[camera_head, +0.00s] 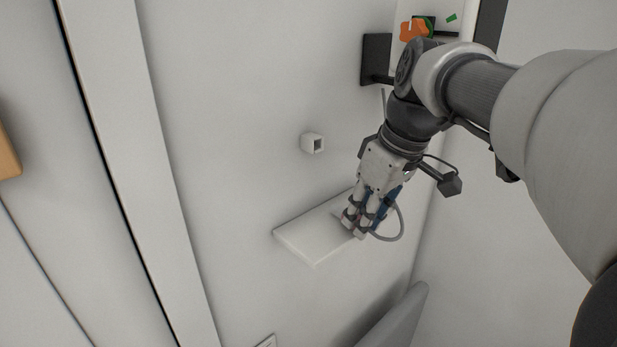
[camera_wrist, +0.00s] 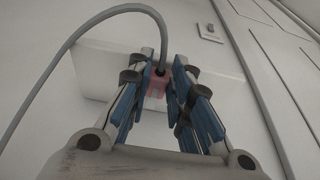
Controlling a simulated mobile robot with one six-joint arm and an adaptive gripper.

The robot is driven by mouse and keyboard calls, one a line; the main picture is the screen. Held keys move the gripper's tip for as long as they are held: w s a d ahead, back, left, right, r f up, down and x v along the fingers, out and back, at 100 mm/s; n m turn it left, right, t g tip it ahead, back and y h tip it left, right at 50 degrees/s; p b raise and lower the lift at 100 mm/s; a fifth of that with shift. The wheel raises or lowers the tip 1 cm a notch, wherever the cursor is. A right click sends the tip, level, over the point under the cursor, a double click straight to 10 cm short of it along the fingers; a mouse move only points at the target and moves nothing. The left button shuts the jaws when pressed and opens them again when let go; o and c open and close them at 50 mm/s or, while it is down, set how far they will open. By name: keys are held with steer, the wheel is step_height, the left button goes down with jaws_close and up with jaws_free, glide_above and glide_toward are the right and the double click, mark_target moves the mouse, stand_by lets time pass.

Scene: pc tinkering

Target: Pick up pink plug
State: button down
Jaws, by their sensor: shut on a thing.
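The pink plug (camera_wrist: 157,84) shows in the wrist view between the tips of my gripper (camera_wrist: 166,82), with a grey cable (camera_wrist: 76,37) running from it up and to the left. My gripper is shut on the plug, its blue-padded fingers on either side of it. In the head view my gripper (camera_head: 359,222) is at the white shelf (camera_head: 310,245), and the fingers hide most of the plug. The grey cable also loops beside the fingers in the head view (camera_head: 402,225). I cannot tell whether the plug touches the shelf.
A small white square socket box (camera_head: 312,143) is on the wall left of my gripper. A dark bracket (camera_head: 376,58) and a panel with orange and green shapes (camera_head: 415,28) are above. A grey rounded object (camera_head: 395,322) is below the shelf.

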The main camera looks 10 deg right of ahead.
steer(key=shift+r+p, duration=0.45)
steer(key=shift+r, duration=0.2)
step_height(320, 180, up, 6)
steer(key=p, duration=0.5)
steer(key=shift+r+p, duration=0.25)
steer(key=shift+p, duration=0.1)
